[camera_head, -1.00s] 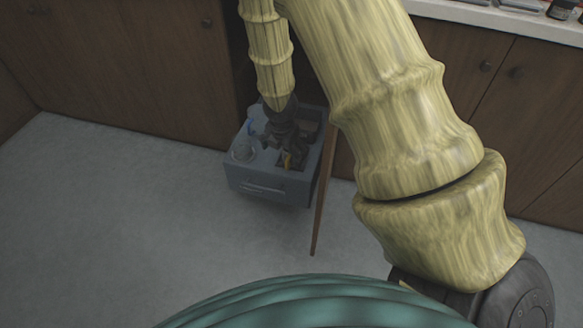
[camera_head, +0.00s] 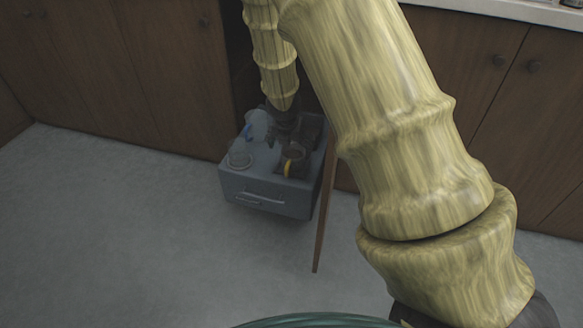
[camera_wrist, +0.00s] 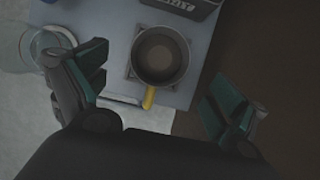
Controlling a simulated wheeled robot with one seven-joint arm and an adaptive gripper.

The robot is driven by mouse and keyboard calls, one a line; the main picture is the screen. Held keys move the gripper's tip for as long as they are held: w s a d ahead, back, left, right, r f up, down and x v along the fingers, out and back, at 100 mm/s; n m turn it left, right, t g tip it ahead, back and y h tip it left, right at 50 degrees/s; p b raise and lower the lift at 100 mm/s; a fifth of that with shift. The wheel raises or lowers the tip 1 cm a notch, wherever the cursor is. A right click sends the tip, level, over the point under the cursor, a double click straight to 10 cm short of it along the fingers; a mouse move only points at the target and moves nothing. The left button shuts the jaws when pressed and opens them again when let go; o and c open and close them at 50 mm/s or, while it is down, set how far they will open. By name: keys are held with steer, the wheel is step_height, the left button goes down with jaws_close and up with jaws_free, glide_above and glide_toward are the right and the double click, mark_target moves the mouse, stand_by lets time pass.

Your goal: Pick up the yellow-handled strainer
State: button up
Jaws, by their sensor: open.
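The yellow-handled strainer (camera_wrist: 161,57) sits on the grey box-like unit in the wrist view, a dark round cup with its short yellow handle pointing toward my gripper. In the head view its yellow handle (camera_head: 287,168) shows near the front of the unit, and my arm partly hides what is behind it. My gripper (camera_wrist: 160,98) is open, its two green-padded fingers spread to the left and right of the handle. Nothing is between the fingers that they touch. In the head view my gripper (camera_head: 283,138) is over the unit, dark and hard to make out.
The grey unit (camera_head: 265,199) has a front handle and stands at an open cabinet. A clear round container (camera_head: 240,159) and a blue-handled clear item (camera_head: 248,130) are on its left. An open wooden door (camera_head: 324,215) stands close on its right. Floor at left is clear.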

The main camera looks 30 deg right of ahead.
mark_target(292, 154)
steer(key=b+x, duration=0.1)
steer(key=x, duration=0.1)
steer(key=b+x, duration=0.3)
steer(key=x, duration=0.1)
steer(key=shift+s+a+f, duration=0.15)
steer(key=shift+a+f, duration=0.1)
steer(key=shift+f, duration=0.15)
steer(key=shift+r, duration=0.1)
steer(key=c, duration=1.2)
